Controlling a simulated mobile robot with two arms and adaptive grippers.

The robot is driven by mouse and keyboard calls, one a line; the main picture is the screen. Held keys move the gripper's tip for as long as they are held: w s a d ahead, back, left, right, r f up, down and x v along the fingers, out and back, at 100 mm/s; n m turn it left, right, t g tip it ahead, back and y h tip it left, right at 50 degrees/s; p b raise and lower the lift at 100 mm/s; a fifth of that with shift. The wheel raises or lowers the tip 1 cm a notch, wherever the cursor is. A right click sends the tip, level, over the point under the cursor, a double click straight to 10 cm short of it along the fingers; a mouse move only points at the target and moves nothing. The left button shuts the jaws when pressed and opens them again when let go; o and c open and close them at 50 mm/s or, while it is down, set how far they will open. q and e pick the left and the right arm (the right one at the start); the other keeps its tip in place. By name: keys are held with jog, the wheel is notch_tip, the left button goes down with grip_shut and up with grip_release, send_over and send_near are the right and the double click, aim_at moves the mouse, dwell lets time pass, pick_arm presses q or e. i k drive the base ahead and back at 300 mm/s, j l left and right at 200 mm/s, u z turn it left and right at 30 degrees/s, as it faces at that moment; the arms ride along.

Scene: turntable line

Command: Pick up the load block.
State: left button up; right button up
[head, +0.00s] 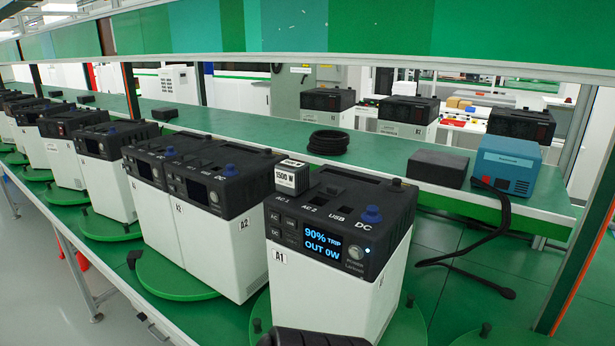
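A small block (292,176) with a dark top and a white label reading "1500 W" is the likeliest load block. It appears at the rear left edge of the top of power station A1 (325,282), beside station A2 (227,245). I cannot tell exactly what its underside rests on. The A1 display reads "90% TRIP" and "OUT 0W". Neither gripper can be made out in the head view. A dark rounded shape (315,338) is cut off by the bottom edge, and I cannot tell what it is.
Several stations stand on green turntables (175,277) along the left. Behind A1, a shelf holds a coiled black cable (328,142), a black box (437,167) and a blue device (507,165). A black cable (465,245) hangs at right. A green overhead panel (300,25) spans the top.

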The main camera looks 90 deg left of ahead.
aim_at(292, 176)
jog(key=u, duration=2.8)
